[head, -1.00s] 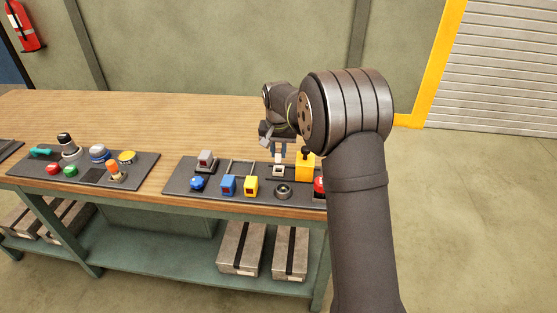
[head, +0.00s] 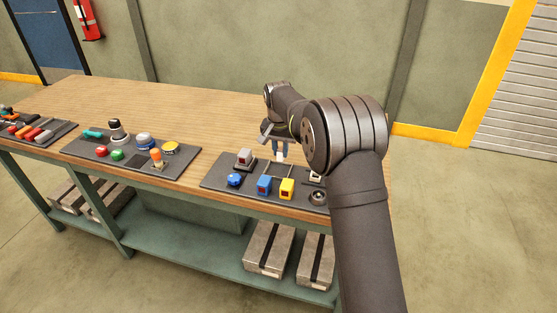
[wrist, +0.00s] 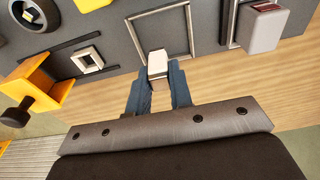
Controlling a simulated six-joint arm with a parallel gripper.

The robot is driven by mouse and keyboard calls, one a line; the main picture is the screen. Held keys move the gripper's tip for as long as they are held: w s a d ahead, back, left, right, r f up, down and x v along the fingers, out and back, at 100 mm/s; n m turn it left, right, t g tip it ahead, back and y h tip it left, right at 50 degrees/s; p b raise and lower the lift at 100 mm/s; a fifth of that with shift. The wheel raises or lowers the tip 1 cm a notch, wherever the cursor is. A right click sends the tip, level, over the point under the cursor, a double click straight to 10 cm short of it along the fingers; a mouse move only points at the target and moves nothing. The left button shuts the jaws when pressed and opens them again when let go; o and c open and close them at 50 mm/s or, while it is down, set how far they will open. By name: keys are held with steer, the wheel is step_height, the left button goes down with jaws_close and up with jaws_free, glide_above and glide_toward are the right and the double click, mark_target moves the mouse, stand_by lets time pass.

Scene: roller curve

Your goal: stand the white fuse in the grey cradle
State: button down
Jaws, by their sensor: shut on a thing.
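The white fuse (wrist: 157,63) is a small pale block between the fingertips of my gripper (wrist: 158,82) in the wrist view. My gripper is shut on it. In the head view the fuse (head: 281,156) shows below my gripper (head: 280,148), over the back part of the right-hand panel. A small pale grey square frame with a dark opening (wrist: 80,65) looks like the cradle. It lies left of the fuse in the wrist view, apart from it. In the head view this frame (head: 315,179) is partly hidden by my arm.
A larger thin rectangular frame (wrist: 190,32) lies beside the fuse. A grey block with a red window (wrist: 264,28) stands right of it, and a yellow bracket with a dark knob (wrist: 42,82) at left. Blue (head: 264,185) and yellow (head: 287,188) blocks stand along the panel's front.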

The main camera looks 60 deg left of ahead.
mark_target(278, 160)
steer(key=shift+s+a+f, duration=0.3)
steer(key=shift+a+f, duration=0.05)
steer(key=shift+f, duration=1.85)
steer(key=shift+f, duration=0.1)
steer(key=shift+f, duration=0.1)
steer(key=c, duration=1.3)
jaws_free()
step_height(278, 160, up, 12)
steer(key=s+d, duration=0.1)
